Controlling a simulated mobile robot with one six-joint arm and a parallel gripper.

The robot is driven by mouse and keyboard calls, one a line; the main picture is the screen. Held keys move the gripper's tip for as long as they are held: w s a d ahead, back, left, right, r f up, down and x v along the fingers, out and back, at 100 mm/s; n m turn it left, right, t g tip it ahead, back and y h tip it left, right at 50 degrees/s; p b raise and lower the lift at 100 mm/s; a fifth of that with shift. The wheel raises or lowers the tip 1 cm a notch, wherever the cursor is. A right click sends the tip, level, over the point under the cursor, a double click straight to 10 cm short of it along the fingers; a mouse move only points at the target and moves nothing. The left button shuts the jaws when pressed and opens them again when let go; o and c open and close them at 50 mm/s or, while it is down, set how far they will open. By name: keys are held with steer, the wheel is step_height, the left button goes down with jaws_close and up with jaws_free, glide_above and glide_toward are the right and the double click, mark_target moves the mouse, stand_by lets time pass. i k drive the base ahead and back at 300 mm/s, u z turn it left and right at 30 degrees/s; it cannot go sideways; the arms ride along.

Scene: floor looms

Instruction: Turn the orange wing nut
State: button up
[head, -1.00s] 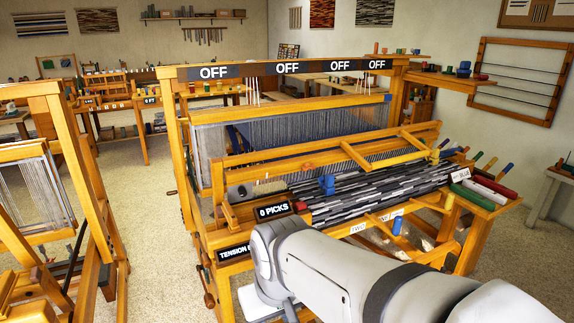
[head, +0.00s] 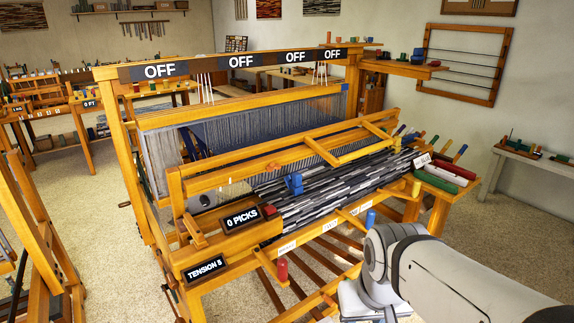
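A wooden floor loom (head: 215,243) fills the middle of the head view. A small orange piece (head: 273,165) sits on its front cross beam; it may be the orange wing nut, but it is too small to tell its shape. A blue piece (head: 293,184) stands above the grey-striped cloth (head: 330,190), and a red piece (head: 269,210) lies beside the "0 PICKS" sign (head: 242,217). My arm comes in from the bottom right, in front of the loom. My gripper is not visible.
A "TENSION 5" sign (head: 205,267) is at the loom's front left corner. Colored shuttles (head: 445,173) lie on its right shelf. A red peg (head: 282,268) and a blue peg (head: 370,218) stand along the front. Another loom (head: 40,240) is at the left, with open carpet between.

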mark_target(271, 166)
steer(key=u, duration=0.05)
steer(key=i, duration=1)
steer(key=z, duration=0.05)
